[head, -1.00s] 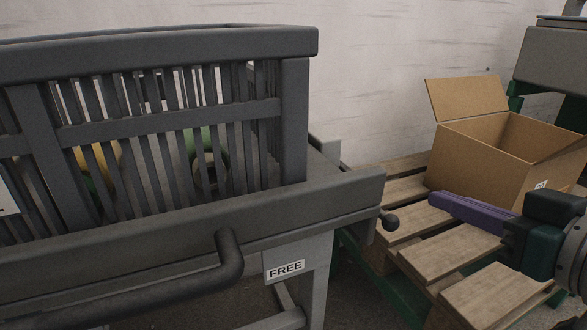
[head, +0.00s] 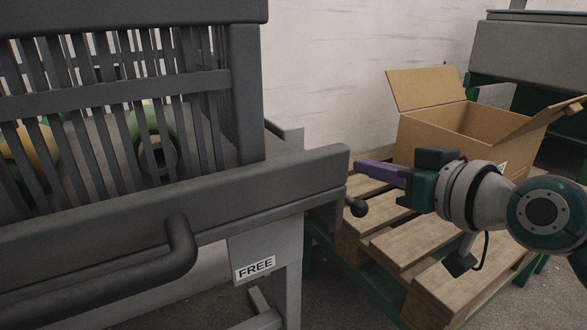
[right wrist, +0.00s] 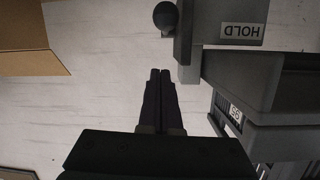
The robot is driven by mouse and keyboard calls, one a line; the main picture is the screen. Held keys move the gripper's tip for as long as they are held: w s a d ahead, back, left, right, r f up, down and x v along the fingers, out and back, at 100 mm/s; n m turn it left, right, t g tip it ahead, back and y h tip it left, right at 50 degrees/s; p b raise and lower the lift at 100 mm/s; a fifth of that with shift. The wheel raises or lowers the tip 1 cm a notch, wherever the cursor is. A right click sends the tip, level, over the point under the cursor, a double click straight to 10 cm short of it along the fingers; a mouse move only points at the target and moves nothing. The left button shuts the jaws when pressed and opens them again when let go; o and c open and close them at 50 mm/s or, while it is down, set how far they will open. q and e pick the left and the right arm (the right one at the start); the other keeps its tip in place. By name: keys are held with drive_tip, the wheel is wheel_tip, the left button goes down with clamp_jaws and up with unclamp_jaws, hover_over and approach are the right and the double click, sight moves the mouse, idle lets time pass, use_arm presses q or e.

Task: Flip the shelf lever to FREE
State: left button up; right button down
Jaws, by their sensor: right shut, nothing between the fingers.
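In the right wrist view the knob (right wrist: 166,17) is at the top, left of a HOLD label (right wrist: 240,31). A FREE label (head: 255,268) is on the plate below the beam. Most of the lever's arm is hidden. My right gripper (head: 360,168) has purple fingers, shut and empty, pointing left. My left gripper is out of view.
An open cardboard box (head: 430,135) stands on a wooden pallet (head: 375,250) behind and under my right arm. A slatted grey guard (head: 245,95) rises above the beam. A thick dark handle (head: 180,245) sticks out in front.

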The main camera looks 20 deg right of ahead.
sight(366, 205)
drive_tip(key=x, duration=0.1)
drive_tip(key=b+x, duration=0.1)
drive_tip(key=shift+w+f, duration=0.25)
drive_tip(key=shift+f, duration=0.15)
drive_tip(key=shift+s+f+b, duration=0.65)
drive_tip(key=shift+s+f, duration=0.1)
drive_tip(key=shift+f, duration=0.2)
drive_tip(key=shift+s+a+f, duration=0.1)
drive_tip(key=shift+s+f, duration=0.3)
drive_tip(key=shift+s, duration=0.05)
